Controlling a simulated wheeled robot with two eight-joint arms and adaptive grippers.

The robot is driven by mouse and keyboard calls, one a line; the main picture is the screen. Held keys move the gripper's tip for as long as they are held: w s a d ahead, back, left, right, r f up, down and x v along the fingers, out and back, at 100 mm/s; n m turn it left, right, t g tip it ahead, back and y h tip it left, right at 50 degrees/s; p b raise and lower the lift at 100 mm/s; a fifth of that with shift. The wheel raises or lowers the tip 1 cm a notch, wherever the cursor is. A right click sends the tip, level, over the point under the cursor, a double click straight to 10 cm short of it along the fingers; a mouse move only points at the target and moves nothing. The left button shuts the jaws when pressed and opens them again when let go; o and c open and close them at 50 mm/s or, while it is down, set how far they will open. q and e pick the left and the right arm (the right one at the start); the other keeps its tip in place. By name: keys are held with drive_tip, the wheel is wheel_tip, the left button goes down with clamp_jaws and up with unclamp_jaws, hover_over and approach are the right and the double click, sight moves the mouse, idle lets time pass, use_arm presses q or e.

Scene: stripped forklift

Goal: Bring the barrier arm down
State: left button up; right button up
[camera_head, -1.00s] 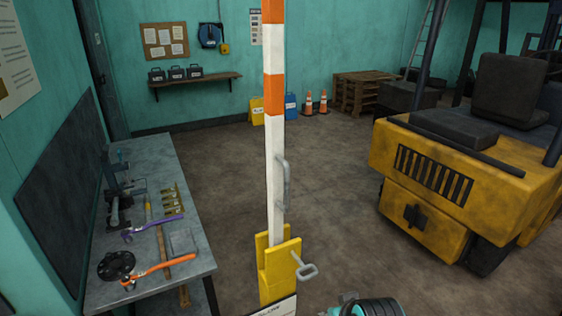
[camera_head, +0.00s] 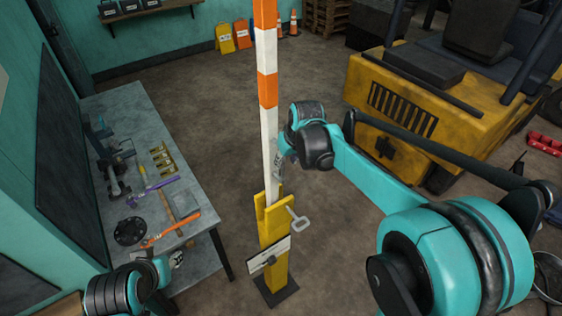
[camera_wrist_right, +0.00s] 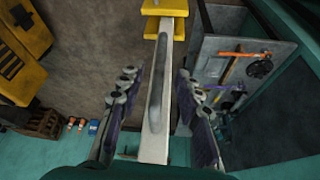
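The barrier arm (camera_head: 268,130), striped orange and white, stands upright in its yellow post (camera_head: 274,245). A grey pin with a loop handle (camera_head: 298,222) sticks out of the post's right side. My right gripper (camera_head: 281,162) is at the barrier arm's lower white part, mostly hidden by my own wrist. In the right wrist view, my right gripper (camera_wrist_right: 157,78) is open. Its fingers stand apart on either side of the barrier arm (camera_wrist_right: 151,148) and its grey handle (camera_wrist_right: 157,85). My left arm shows at the lower left; its fingers cannot be made out.
A workbench (camera_head: 128,108) with tools stands left of the post. A yellow forklift (camera_head: 465,95) stands at the right. The floor between is clear.

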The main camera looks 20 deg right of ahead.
sight(284, 166)
drive_tip(key=x, duration=0.5)
drive_tip(key=shift+w+a+f, duration=0.1)
drive_tip(key=shift+w+f, duration=0.15)
drive_tip(key=shift+f, duration=0.05)
drive_tip(key=shift+w+f, duration=0.1)
drive_tip(key=shift+f, duration=0.35)
drive_tip(key=shift+c, duration=0.2)
clamp_jaws()
